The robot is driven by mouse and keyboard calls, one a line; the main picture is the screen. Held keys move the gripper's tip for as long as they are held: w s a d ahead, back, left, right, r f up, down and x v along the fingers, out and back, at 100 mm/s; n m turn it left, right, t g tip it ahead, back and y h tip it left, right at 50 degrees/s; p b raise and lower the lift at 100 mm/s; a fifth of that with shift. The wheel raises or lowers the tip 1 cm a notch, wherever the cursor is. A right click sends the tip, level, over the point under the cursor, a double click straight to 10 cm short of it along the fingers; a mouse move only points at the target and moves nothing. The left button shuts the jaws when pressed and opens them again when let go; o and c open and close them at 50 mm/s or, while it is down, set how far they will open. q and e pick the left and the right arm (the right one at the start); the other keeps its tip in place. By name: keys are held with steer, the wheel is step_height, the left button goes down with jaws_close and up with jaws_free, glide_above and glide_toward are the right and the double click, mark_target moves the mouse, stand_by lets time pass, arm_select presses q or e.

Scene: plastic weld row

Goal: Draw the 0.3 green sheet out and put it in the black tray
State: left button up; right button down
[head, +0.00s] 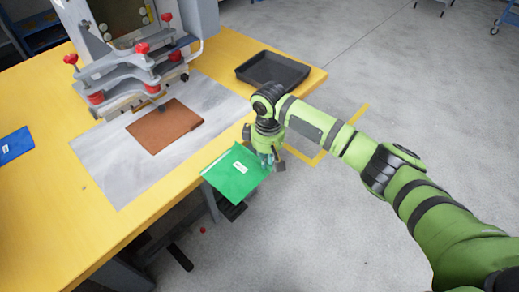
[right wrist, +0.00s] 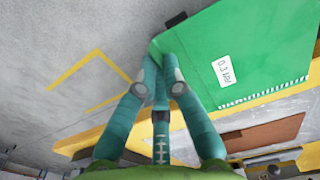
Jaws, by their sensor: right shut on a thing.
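The green sheet (head: 222,182) with a small white label is held off the yellow table's front edge, its left part over or at the edge. In the right wrist view the green sheet (right wrist: 260,50) fills the upper right, and its label starts with 0.3. My right gripper (head: 272,162) is shut on the sheet's near right corner; its fingers also show in the right wrist view (right wrist: 160,72). The black tray (head: 272,70) sits empty at the table's far right corner, beyond my right wrist. My left gripper is not in view.
A brown sheet (head: 165,127) lies on a grey mat (head: 105,157) before a machine with red knobs (head: 142,48). A blue sheet (head: 15,145) lies at the table's left. The floor to the right is open, with a yellow line.

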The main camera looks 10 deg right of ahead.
steer(key=s+d+p, duration=0.4)
steer(key=s+d, duration=0.1)
steer(key=s, duration=0.2)
steer(key=shift+d, duration=0.15)
stand_by(0.6)
